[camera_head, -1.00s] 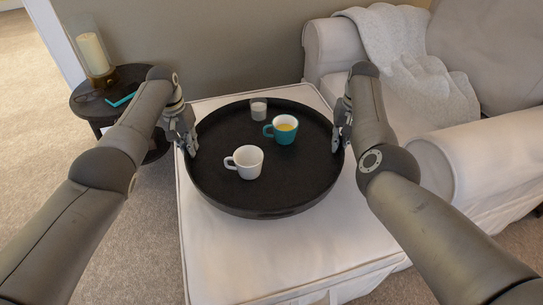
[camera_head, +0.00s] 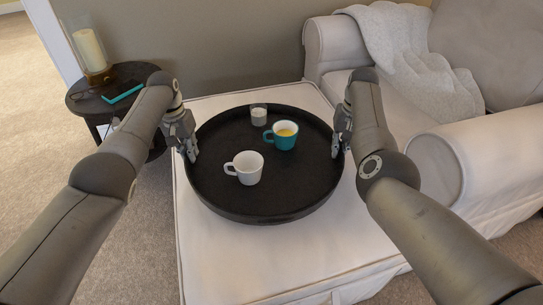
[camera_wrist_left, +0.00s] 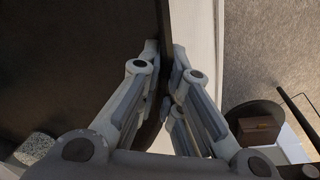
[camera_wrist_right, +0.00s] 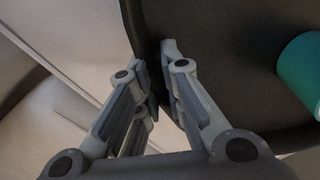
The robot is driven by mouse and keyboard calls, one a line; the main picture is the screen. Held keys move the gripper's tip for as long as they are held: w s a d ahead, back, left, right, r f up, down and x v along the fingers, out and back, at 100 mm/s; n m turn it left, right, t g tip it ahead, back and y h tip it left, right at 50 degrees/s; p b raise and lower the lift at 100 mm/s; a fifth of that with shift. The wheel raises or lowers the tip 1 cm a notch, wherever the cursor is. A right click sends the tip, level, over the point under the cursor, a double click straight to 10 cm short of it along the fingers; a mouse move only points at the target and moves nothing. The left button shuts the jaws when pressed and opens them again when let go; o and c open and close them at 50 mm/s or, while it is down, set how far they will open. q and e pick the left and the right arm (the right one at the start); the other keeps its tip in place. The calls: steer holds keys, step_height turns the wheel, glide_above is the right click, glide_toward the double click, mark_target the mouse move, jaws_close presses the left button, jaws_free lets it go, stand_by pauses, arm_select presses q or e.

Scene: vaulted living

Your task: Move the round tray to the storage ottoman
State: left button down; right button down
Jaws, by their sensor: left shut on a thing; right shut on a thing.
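The round black tray (camera_head: 220,194) is level, over the white slipcovered storage ottoman (camera_head: 225,252). I cannot tell whether its underside touches the ottoman top. On the tray stand a white mug (camera_head: 248,168), a teal mug with yellow liquid (camera_head: 285,136) and a small whitish cup (camera_head: 258,113), all upright. My left gripper (camera_head: 192,154) is shut on the tray's left rim; the rim runs between its fingers in the left wrist view (camera_wrist_left: 168,70). My right gripper (camera_head: 337,150) is shut on the tray's right rim, also seen in the right wrist view (camera_wrist_right: 157,75).
A dark round side table (camera_head: 84,104) at the left holds a candle in a glass holder (camera_head: 91,50) and a teal item (camera_head: 123,94). A white sofa (camera_head: 490,140) with a grey throw (camera_head: 405,55) stands close at the right. A wall is behind the ottoman.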

arm_select(q)
steer(key=shift+a+f+b, duration=0.2)
steer(key=shift+f+b, duration=0.2)
steer(key=shift+f, duration=0.05)
arm_select(e)
steer(key=shift+w+d+f, duration=0.15)
steer(key=shift+d+f, duration=0.15)
steer(key=shift+f, duration=0.05)
arm_select(q)
steer(key=c, duration=1.7)
jaws_free()
steer(key=shift+s, duration=0.1)
arm_select(e)
steer(key=c, duration=1.6)
jaws_free()
steer(key=shift+r, duration=0.1)
arm_select(q)
steer(key=shift+o, duration=0.4)
steer(key=shift+d+r, duration=0.1)
arm_select(e)
steer(key=shift+o, duration=0.2)
steer(key=shift+a, duration=0.15)
steer(key=shift+a, duration=0.1)
